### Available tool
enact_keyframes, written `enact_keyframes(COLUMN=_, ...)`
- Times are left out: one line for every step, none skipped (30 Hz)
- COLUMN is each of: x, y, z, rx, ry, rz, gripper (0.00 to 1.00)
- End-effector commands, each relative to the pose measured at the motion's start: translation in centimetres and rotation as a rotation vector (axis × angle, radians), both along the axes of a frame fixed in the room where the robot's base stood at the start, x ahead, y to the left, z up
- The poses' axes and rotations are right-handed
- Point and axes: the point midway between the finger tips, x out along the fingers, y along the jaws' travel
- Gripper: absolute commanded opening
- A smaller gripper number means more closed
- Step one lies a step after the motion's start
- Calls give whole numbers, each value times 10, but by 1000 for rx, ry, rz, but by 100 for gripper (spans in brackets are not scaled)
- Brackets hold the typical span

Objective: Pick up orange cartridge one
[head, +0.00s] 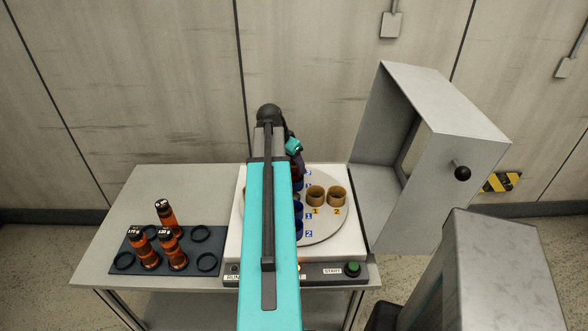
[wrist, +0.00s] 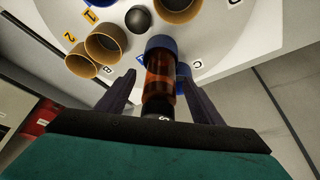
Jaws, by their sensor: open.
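In the wrist view an orange-brown cartridge (wrist: 158,72) with a dark cap stands in a blue cup (wrist: 160,42) on the round turntable (wrist: 215,30). My gripper (wrist: 158,78) is open, with one finger on each side of this cartridge. I cannot tell whether the fingers touch it. In the head view my arm hides most of it. Three more orange cartridges with dark caps stand on the dark mat (head: 133,247) at the left: a back one (head: 166,217), a front left one (head: 144,250) and a front right one (head: 172,250). I cannot tell which is number one.
Yellow cups (head: 315,196) and blue cups (head: 298,211) stand on the turntable. Empty dark rings (head: 207,263) lie on the mat. A green START button (head: 353,268) is on the machine's front. A grey open-sided housing (head: 450,140) rises at the right.

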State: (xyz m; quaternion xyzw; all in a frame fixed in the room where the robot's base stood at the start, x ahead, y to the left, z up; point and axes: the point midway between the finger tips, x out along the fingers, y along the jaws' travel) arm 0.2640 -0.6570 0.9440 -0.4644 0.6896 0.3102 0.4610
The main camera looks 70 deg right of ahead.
Motion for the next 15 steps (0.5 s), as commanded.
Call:
enact_keyframes(x=0, y=-1, z=-3, rx=1, ry=0, rz=0, gripper=60)
enact_keyframes(x=-1, y=-2, z=-5, rx=1, ry=0, rz=0, gripper=60)
enact_keyframes(x=-1, y=-2, z=-8, rx=2, ry=1, rz=-1, gripper=60)
enact_keyframes(x=-1, y=-3, z=-10, rx=2, ry=1, rz=-1, gripper=60)
enact_keyframes(x=-1, y=-4, z=-13, rx=1, ry=0, rz=0, gripper=60)
enact_keyframes(x=-1, y=-4, z=-16, rx=1, ry=0, rz=0, gripper=60)
enact_keyframes(x=-2, y=-6, z=-18, rx=1, ry=0, rz=0, gripper=60)
enact_keyframes(x=-2, y=-7, z=-21, rx=1, ry=0, rz=0, gripper=60)
enact_keyframes(x=-2, y=-8, z=-24, rx=1, ry=1, rz=1, gripper=60)
enact_keyframes(x=-2, y=-9, z=-27, rx=1, ry=1, rz=1, gripper=60)
enact_keyframes(x=-2, y=-9, z=-29, rx=1, ry=0, rz=1, gripper=60)
enact_keyframes(x=-3, y=-10, z=-31, rx=0, ry=0, rz=1, gripper=60)
enact_keyframes(x=-3, y=-11, z=-32, rx=0, ry=0, rz=1, gripper=60)
enact_keyframes(x=-3, y=-11, z=-33, rx=0, ry=0, rz=1, gripper=60)
enact_keyframes(x=-3, y=-12, z=-34, rx=0, ry=0, rz=1, gripper=60)
